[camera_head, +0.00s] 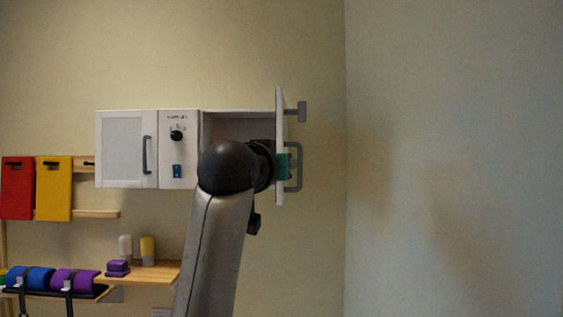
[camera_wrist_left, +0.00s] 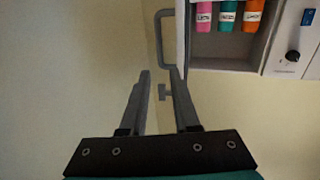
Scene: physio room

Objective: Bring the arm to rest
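My left arm rises through the middle of the head view, its dark wrist in front of the open cabinet (camera_head: 237,124). Its fingers are hidden there behind the wrist and door. In the left wrist view my left gripper (camera_wrist_left: 159,75) is open, its two grey fingers apart with nothing gripped. The open cabinet door (camera_head: 280,100) is seen almost edge-on. Its grey handle (camera_head: 298,168) shows right of it, and the handle (camera_wrist_left: 158,38) is just beyond the fingertips in the wrist view. Whether a finger touches the door, I cannot tell. My right gripper is not in view.
Pink (camera_wrist_left: 204,15), teal (camera_wrist_left: 228,15) and orange (camera_wrist_left: 253,15) labelled containers stand in the cabinet. A closed door (camera_head: 122,150) and a panel with a dial (camera_head: 177,134) are left of the opening. A wooden shelf (camera_head: 150,273) is lower left. The right wall is bare.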

